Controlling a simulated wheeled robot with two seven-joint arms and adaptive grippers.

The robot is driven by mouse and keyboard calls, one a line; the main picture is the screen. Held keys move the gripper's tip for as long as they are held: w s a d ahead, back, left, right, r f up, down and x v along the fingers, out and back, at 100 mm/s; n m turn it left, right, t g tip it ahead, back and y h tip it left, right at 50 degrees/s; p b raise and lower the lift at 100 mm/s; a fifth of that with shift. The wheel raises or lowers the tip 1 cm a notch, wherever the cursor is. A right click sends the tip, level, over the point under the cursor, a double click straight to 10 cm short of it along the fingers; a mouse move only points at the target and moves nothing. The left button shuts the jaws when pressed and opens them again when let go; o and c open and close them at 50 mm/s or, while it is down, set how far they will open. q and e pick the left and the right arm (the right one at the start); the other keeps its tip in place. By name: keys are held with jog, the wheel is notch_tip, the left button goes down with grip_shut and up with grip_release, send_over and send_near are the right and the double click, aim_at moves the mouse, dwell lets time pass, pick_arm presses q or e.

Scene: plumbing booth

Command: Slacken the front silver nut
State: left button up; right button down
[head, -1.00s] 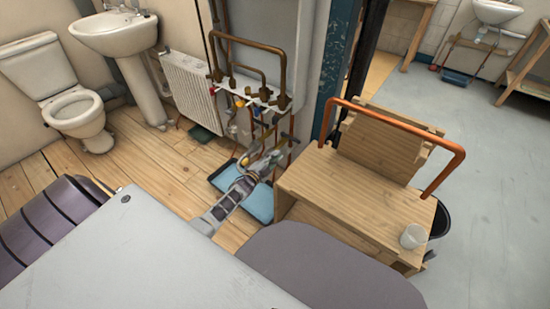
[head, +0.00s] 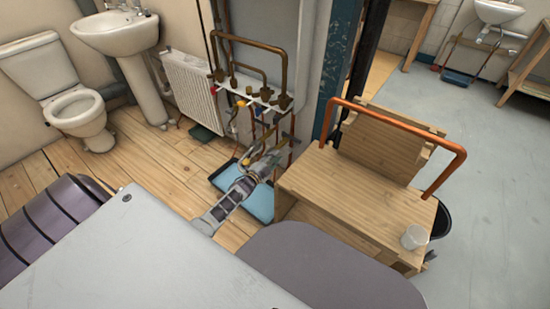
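The pipe assembly (head: 262,97) stands against the wall panel, with brass pipes and fittings on top and thin vertical pipes below. My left gripper (head: 274,150) reaches in from the front to the lower part of these pipes, above a blue tray (head: 258,203). Its fingers are small and overlap the pipes, so I cannot tell whether they are open, shut or touching anything. The front silver nut cannot be made out among the fittings and may be hidden by the gripper. My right gripper is not in view.
A wooden step-like bench (head: 350,195) with a copper pipe (head: 398,130) and a clear cup (head: 414,237) stands close to the right of the pipes. A white radiator (head: 190,88), sink (head: 118,30) and toilet (head: 75,105) are on the left.

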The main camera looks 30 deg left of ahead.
pick_arm(q)
jog(key=s+a, duration=0.1)
jog(key=s, duration=1)
jog(key=shift+s, duration=0.3)
dwell(0.9)
